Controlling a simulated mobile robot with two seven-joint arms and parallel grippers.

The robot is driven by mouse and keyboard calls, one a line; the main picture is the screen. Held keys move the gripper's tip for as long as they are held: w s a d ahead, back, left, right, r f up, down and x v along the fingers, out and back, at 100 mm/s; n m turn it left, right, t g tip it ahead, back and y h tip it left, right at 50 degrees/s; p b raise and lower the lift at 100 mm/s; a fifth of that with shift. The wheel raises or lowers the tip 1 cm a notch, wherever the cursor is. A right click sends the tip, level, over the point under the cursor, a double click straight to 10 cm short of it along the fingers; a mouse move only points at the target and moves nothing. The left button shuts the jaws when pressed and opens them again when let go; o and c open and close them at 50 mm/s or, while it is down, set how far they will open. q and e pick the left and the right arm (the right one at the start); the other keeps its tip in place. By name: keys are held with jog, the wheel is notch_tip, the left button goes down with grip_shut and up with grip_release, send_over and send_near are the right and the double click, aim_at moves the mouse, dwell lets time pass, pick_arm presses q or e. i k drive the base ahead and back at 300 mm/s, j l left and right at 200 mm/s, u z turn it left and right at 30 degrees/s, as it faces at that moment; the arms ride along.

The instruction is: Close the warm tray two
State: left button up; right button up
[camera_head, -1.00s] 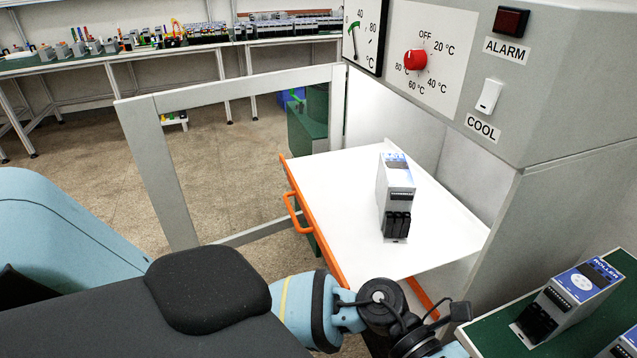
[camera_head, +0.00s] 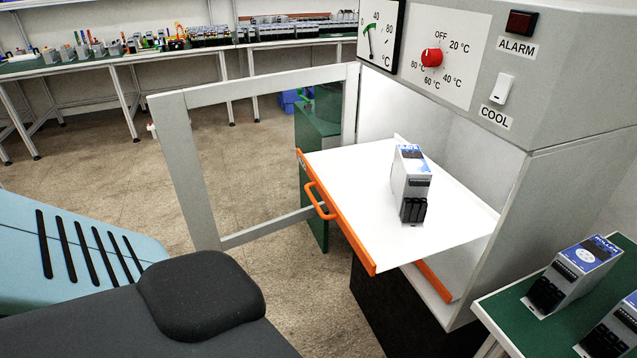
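The warm tray (camera_head: 366,217) is a white shelf with an orange front edge and an orange handle (camera_head: 319,200). It is pulled out of the grey cabinet (camera_head: 560,90). A white and black soft starter (camera_head: 410,185) stands upright on it. A second orange edge (camera_head: 436,281) shows below, mostly hidden under the pulled-out tray; I cannot tell which of them is tray two. Neither of my grippers is in view.
The cabinet's framed door (camera_head: 190,165) stands open on the left. A green-topped table (camera_head: 520,318) with more soft starters (camera_head: 575,272) is at the lower right. A long workbench (camera_head: 130,60) lines the back.

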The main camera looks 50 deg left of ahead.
aim_at(352, 181)
jog(key=i, duration=0.5)
jog(key=u, duration=1.7)
